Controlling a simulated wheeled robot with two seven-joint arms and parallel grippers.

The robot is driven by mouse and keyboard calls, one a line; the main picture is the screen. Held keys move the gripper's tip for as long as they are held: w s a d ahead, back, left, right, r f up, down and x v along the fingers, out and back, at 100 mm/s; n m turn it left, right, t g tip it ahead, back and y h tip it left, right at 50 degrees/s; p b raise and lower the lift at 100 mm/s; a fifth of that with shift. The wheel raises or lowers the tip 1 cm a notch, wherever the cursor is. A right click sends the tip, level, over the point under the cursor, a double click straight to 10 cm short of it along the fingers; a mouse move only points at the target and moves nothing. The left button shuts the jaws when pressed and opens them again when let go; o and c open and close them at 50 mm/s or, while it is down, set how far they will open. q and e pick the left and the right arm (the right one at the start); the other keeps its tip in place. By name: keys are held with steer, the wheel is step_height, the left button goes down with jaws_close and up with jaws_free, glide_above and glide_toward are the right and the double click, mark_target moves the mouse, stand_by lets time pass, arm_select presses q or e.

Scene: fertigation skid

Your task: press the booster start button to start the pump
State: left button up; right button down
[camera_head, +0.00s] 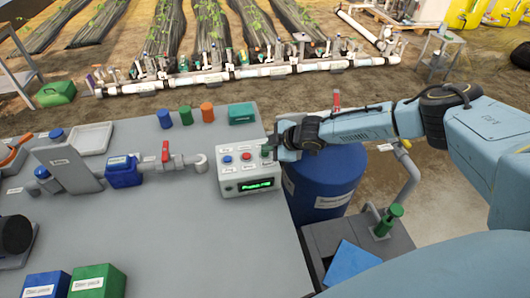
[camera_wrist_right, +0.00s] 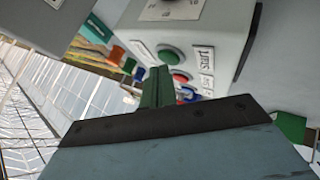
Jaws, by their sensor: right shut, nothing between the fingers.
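The grey control box (camera_head: 230,180) sits at the right edge of the grey table, with a lit green display (camera_head: 257,185) on its front. It carries a blue button (camera_head: 227,158), a red button (camera_head: 246,156) and a green button, clearest in the right wrist view (camera_wrist_right: 171,54). A label reading START lies beside the buttons in that view. My right gripper (camera_head: 271,148) reaches in from the right over the box's right end. Its dark green fingers (camera_wrist_right: 158,82) are shut and empty, with the tips close to the green button; I cannot tell whether they touch. My left gripper is out of view.
A blue barrel (camera_head: 325,185) stands right of the table, under my right arm. A pipe with a red-handled valve (camera_head: 166,152) and a blue fitting (camera_head: 122,172) lies left of the box. The table's front middle is clear.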

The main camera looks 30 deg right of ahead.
mark_target(268, 154)
steer(key=shift+f, duration=0.4)
steer(key=shift+r, duration=0.1)
stand_by(0.4)
steer(key=shift+r+p, duration=0.7)
step_height(268, 154, up, 5)
steer(key=p, duration=0.5)
steer(key=shift+r, duration=0.1)
stand_by(0.6)
